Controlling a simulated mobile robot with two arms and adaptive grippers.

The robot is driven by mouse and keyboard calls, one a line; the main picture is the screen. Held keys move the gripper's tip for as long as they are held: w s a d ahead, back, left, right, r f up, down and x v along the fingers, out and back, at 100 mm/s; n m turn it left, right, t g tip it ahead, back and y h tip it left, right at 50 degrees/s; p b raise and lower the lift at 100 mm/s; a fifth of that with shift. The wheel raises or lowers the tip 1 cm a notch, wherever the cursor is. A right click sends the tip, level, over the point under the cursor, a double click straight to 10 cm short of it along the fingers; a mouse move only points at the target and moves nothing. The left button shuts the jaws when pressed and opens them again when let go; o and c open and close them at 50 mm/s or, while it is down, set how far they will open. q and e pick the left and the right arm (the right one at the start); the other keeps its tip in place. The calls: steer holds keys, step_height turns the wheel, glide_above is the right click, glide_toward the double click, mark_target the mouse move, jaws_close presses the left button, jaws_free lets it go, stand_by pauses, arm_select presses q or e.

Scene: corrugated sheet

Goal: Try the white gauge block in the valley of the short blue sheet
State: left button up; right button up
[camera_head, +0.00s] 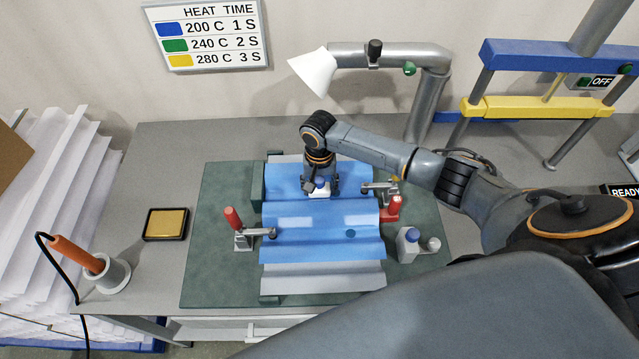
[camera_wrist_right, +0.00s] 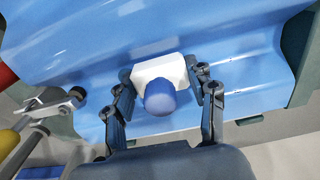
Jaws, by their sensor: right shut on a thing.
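The white gauge block (camera_wrist_right: 150,72) with its round blue knob (camera_wrist_right: 160,98) is between the fingers of my right gripper (camera_wrist_right: 163,84), which is shut on it. In the head view the block (camera_head: 320,194) is at the upper part of the blue corrugated sheet (camera_head: 285,182), low over a valley. I cannot tell whether it touches the sheet's surface. The blue sheeting (camera_head: 300,245) continues toward the front, over grey sheet (camera_head: 315,277); whether it is one piece or two overlapping is unclear. My left gripper is not in view.
Red-handled clamps stand left (camera_head: 236,222) and right (camera_head: 391,208) of the sheet on the green mat (camera_head: 212,265). A yellow pad (camera_head: 165,224) and an orange-handled tool (camera_head: 76,254) are at left. A white cone (camera_head: 314,71) hangs behind.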

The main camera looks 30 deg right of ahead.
steer(key=shift+f, duration=0.2)
stand_by(0.5)
steer(key=o, duration=1.3)
steer(key=shift+c, duration=0.2)
step_height(320, 180, up, 12)
